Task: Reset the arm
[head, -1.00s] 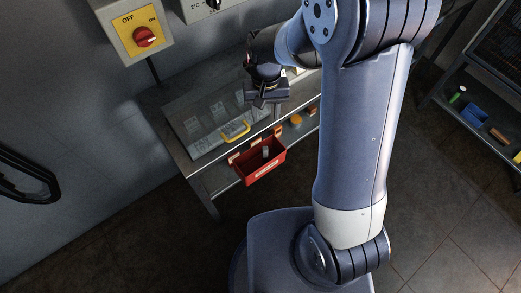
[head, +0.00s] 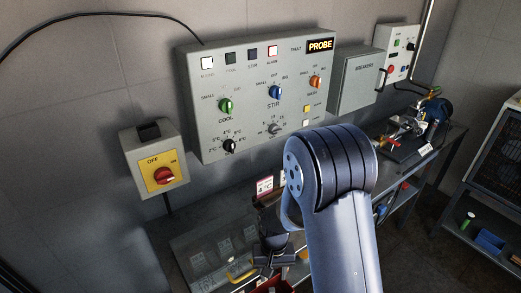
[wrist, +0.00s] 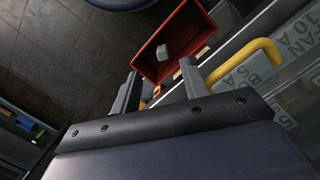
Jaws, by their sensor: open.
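My gripper (wrist: 158,92) is open in the wrist view, with its two fingers apart and nothing between them. Beyond the fingertips is a red bin (wrist: 183,32) with a small pale object (wrist: 163,51) inside. A yellow handle (wrist: 247,62) is to the right of the fingers. In the head view my gripper (head: 272,265) hangs over the bench near the yellow handle (head: 241,275). Part of the red bin (head: 274,286) shows below it at the bottom edge. My arm's upper link covers the middle of the bench.
A grey control panel (head: 250,140) with knobs and a yellow box with a red switch (head: 163,174) are on the wall. A vice-like machine (head: 408,128) stands on the bench (head: 182,238) at right. A shelf (head: 462,232) with a blue bin is further right.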

